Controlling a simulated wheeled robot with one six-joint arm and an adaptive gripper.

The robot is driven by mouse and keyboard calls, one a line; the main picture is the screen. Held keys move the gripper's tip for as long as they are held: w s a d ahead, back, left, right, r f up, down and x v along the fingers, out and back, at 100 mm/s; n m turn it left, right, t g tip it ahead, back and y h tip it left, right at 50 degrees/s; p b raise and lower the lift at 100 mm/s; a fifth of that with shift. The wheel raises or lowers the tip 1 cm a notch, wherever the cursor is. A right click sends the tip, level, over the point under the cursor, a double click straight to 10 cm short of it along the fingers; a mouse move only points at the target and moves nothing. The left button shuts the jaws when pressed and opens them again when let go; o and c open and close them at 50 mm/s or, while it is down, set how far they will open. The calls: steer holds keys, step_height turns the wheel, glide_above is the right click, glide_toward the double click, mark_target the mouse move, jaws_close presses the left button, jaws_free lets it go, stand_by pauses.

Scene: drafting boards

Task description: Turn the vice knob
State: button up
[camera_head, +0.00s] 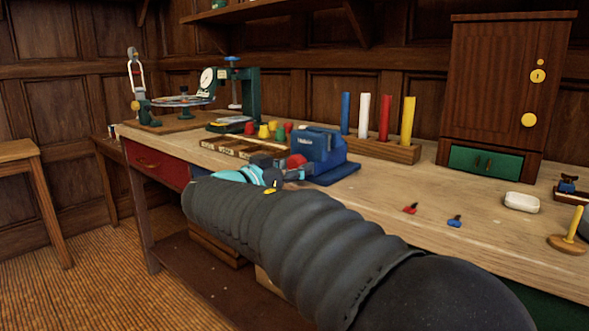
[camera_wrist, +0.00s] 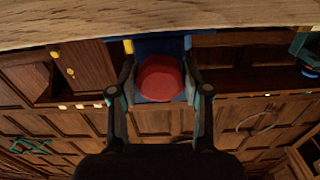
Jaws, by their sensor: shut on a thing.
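The blue vice (camera_head: 322,148) stands near the front edge of the workbench (camera_head: 400,185). Its round red knob (camera_head: 296,160) faces my gripper (camera_head: 277,176). In the wrist view the red knob (camera_wrist: 160,78) sits between the two fingers of my gripper (camera_wrist: 160,84), with one finger against each side. The blue body of the vice (camera_wrist: 158,45) shows behind the knob. My gripper is shut on the knob. In the head view my dark arm and the turquoise wrist hide part of the fingers.
A red clip (camera_head: 410,208) and a blue clip (camera_head: 455,221) lie to the right. A cabinet (camera_head: 505,85) stands at the back right.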

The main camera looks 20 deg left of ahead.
steer(key=n+b, duration=0.2)
steer(key=shift+f+n, duration=0.15)
steer(key=shift+n, duration=0.25)
steer(key=n+b, duration=0.1)
steer(key=n, duration=0.2)
steer(key=shift+n, duration=0.3)
steer(key=n, duration=0.6)
steer(key=shift+r+p, duration=0.3)
steer(key=shift+p, duration=0.1)
steer(key=n+p, duration=0.1)
steer(key=n, duration=0.3)
steer(key=n+p, duration=0.2)
steer(key=n, duration=0.1)
steer(key=shift+r+n, duration=0.1)
steer(key=shift+n, duration=0.2)
steer(key=n+p, duration=0.1)
steer(key=n, duration=0.2)
steer(key=shift+n, duration=0.4)
steer(key=n, duration=0.3)
steer(key=shift+n, duration=0.3)
steer(key=n, duration=1.2)
steer(key=shift+n, duration=0.3)
steer(key=n, duration=0.7)
steer(key=shift+f, duration=0.2)
steer(key=n, duration=0.6)
steer(key=shift+n, duration=0.3)
